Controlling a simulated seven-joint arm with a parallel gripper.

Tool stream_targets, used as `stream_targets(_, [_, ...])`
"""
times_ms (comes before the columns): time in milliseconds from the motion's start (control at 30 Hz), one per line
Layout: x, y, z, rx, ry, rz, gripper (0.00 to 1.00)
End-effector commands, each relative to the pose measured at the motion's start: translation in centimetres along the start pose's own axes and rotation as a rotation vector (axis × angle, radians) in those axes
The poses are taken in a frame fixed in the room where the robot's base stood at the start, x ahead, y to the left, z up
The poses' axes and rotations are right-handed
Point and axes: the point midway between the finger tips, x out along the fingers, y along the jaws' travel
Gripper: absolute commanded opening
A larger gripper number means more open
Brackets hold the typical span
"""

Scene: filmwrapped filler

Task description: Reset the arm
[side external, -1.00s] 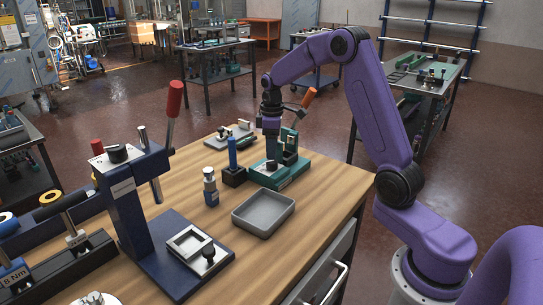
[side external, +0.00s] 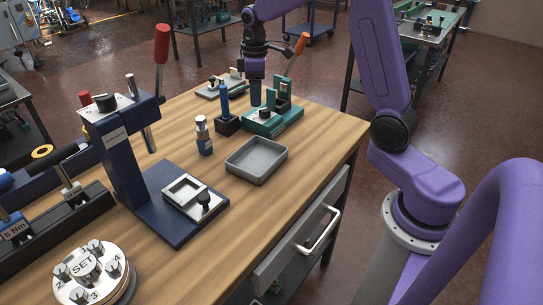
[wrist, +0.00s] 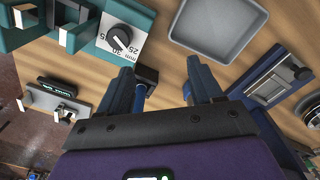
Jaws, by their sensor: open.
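No object is named by the task. My gripper (side external: 256,98) hangs fingers-down at the far part of the wooden bench, close by the teal fixture (side external: 262,124). In the wrist view its two fingers (wrist: 162,82) are spread apart with nothing held between them. A black block (wrist: 147,75) with a blue upright tool (wrist: 139,96) shows below, partly hidden by the left finger. The side view also shows this blue tool (side external: 225,98) standing in its block, left of my gripper. The fixture's dial face (wrist: 122,38) is at the upper left in the wrist view.
An empty grey tray (side external: 256,176) lies in front of the fixture. A small blue-and-silver cylinder (side external: 204,144) stands to its left. A dark blue press (side external: 112,160) with a raised red-handled lever (side external: 162,45) stands nearer. The fixture's orange-handled lever (side external: 301,44) rises beside my gripper.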

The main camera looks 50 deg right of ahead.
Motion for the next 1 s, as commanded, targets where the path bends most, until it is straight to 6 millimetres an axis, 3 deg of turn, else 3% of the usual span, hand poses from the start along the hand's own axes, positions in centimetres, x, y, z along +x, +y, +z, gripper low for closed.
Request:
stream_targets(33, [-0.4,-1.9,-0.3,-0.025,0.003,0.000,0.65])
stream_targets(233, [-1.2,-9.0,-0.2,-0.097,0.010,-0.003,0.65])
stream_targets(467, [-1.7,-16.4,2.2,-0.181,0.017,-0.009,0.65])
stream_targets(700, [-1.8,-23.0,6.6,-0.269,0.023,-0.016,0.65])
stream_targets(1000, [-1.1,-28.6,13.8,-0.378,0.028,-0.026,0.65])
